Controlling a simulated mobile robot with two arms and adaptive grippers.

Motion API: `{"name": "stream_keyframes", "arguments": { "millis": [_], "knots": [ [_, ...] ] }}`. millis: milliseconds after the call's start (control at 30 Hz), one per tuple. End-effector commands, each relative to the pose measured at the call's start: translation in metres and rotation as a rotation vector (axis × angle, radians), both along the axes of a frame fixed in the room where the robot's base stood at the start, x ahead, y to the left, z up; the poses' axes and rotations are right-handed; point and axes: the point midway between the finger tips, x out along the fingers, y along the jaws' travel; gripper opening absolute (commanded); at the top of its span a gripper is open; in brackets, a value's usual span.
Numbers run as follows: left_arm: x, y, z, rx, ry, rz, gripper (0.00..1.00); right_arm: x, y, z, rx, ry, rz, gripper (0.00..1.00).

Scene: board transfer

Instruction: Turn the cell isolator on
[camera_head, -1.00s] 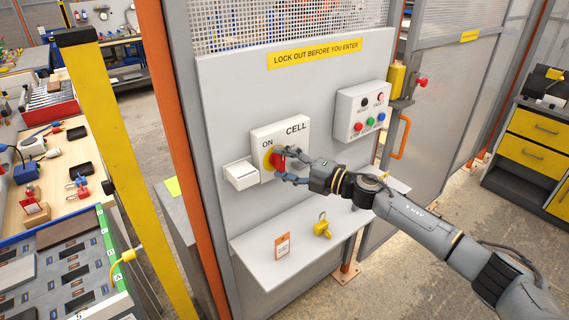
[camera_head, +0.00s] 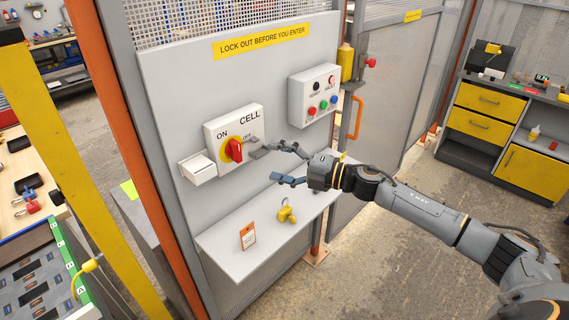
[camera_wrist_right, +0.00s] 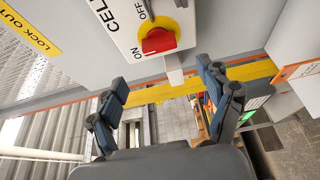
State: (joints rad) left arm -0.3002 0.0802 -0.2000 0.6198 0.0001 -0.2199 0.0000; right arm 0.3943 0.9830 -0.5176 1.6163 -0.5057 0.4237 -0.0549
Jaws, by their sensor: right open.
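The cell isolator (camera_head: 246,116) is a white box on the grey panel, marked CELL, with ON at left and OFF at right. Its red knob (camera_head: 234,150) sits on a yellow disc; which mark it points to is hard to tell. The knob also shows in the right wrist view (camera_wrist_right: 159,41), above the space between the fingers. My right gripper (camera_head: 274,167) is open and empty, to the right of and below the knob, apart from it. Its fingers also show in the right wrist view (camera_wrist_right: 164,108). My left gripper is not in view.
A push-button box (camera_head: 314,92) is mounted to the right. A white box (camera_head: 198,169) adjoins the isolator's lower left. The shelf (camera_head: 235,262) below holds a yellow padlock (camera_head: 287,214) and an orange-edged tag (camera_head: 248,236). A yellow post (camera_head: 75,180) stands at left.

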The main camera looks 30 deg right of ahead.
Motion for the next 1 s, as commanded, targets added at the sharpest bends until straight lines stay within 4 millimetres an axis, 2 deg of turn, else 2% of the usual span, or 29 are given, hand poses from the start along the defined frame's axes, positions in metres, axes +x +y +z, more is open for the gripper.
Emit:
{"name": "stream_keyframes", "arguments": {
  "millis": [233,767,867,1000],
  "knots": [
    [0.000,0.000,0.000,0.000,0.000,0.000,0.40,-0.015,-0.013,0.000,0.000,0.000,0.001,0.79],
    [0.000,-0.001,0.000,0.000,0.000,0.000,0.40,-0.016,-0.014,0.000,0.001,-0.001,0.000,0.79],
    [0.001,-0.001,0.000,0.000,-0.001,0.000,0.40,-0.016,-0.008,-0.004,0.028,0.011,-0.018,0.79],
    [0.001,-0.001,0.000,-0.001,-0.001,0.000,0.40,-0.018,0.012,-0.021,0.166,0.077,-0.130,0.79]
  ]
}}
